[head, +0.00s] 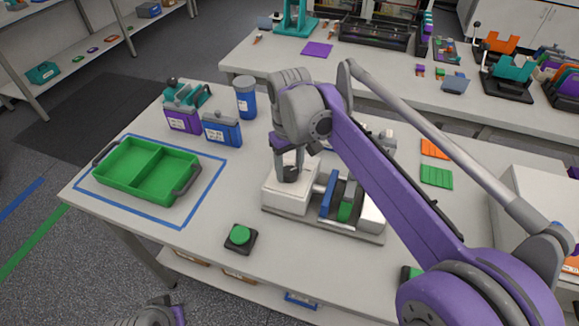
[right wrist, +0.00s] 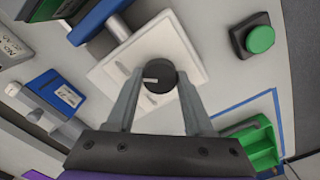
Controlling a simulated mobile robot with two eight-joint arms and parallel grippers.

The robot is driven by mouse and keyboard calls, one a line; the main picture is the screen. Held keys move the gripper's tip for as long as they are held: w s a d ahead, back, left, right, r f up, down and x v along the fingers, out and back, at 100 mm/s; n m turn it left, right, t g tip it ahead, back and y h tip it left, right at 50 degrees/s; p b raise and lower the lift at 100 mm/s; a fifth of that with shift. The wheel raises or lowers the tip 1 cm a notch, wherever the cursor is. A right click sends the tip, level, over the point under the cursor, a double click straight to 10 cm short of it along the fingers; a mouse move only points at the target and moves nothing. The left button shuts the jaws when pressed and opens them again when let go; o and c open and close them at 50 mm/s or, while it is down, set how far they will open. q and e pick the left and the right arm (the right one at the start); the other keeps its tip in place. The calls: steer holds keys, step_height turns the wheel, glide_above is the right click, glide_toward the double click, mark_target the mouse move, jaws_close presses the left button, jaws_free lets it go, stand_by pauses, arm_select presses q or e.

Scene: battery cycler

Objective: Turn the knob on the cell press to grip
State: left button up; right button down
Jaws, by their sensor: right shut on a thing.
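The cell press (head: 290,200) stands on the table, with a white block at its left end and blue and green pieces between its jaws. Its round dark knob (right wrist: 158,76) is on top of the white block and has a white pointer line, which points left in the right wrist view. My right gripper (head: 289,170) comes down from above and is shut on the knob, one finger on each side. In the head view the fingers largely hide the knob. Of my left arm only a grey and purple part shows at the bottom edge; its fingers are out of view.
A green push button (head: 240,235) sits in front of the press. A green tray (head: 148,168) lies inside a blue taped outline at left. Blue and purple boxes (head: 222,130) and a blue jar (head: 246,97) stand behind. Green and orange plates (head: 436,176) lie right.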

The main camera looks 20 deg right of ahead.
mark_target(290, 171)
steer(key=shift+c, duration=1.4)
jaws_free()
step_height(290, 171, up, 11)
steer(key=p, duration=0.1)
steer(key=shift+f, duration=0.1)
steer(key=s+d+f+m+t+p, duration=0.1)
steer(key=s+f, duration=0.5)
steer(key=s+d+f+m+t, duration=0.1)
steer(key=s+d+f+t, duration=0.1)
steer(key=s+f, duration=0.4)
steer(key=s+d+f+m+t+p, duration=0.1)
steer(key=s+f+t, duration=0.1)
steer(key=s+f, duration=0.4)
steer(key=shift+s+d+f+p, duration=0.2)
steer(key=shift+s, duration=0.45)
steer(key=shift+s+d+f+p, duration=0.15)
steer(key=shift+s+f, duration=0.05)
steer(key=shift+s, duration=0.4)
